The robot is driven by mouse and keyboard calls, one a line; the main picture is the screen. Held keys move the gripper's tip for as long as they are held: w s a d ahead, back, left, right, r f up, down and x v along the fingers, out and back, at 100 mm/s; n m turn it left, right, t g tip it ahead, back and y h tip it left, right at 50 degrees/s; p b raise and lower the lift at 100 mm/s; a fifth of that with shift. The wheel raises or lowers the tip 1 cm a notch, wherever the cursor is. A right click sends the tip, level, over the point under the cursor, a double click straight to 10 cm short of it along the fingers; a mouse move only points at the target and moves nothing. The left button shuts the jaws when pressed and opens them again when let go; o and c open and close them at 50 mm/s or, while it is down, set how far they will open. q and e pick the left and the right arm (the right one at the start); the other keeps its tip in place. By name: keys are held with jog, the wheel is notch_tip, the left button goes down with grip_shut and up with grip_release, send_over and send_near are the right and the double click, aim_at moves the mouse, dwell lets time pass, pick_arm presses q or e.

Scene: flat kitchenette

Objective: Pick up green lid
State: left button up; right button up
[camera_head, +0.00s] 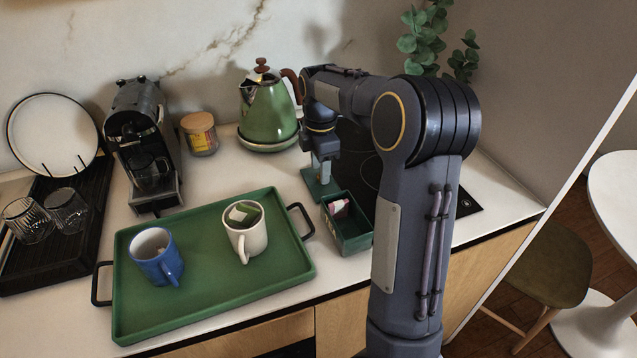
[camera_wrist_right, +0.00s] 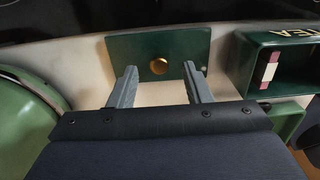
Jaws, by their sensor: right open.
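The green lid (camera_head: 317,184) is a flat rectangular plate lying on the counter behind the open green box (camera_head: 348,232). In the right wrist view the lid (camera_wrist_right: 185,62) shows its round brass knob (camera_wrist_right: 159,66). My right gripper (camera_head: 321,172) is over the lid, pointing down. In the right wrist view the fingers of my right gripper (camera_wrist_right: 157,84) are spread, with the knob ahead between them and nothing held. I cannot tell how far the fingertips are above the lid. My left gripper is out of view.
The green box also shows in the right wrist view (camera_wrist_right: 243,62), holding small packets. A green kettle (camera_head: 266,113) stands behind left of the lid. A green tray (camera_head: 205,292) with a blue mug (camera_head: 154,256) and white mug (camera_head: 245,238) lies left. A black cooktop (camera_head: 357,158) lies right.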

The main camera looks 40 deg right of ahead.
jog(key=shift+f, duration=0.9)
jog(key=shift+c, duration=0.5)
grip_shut()
jog(key=shift+r, duration=0.1)
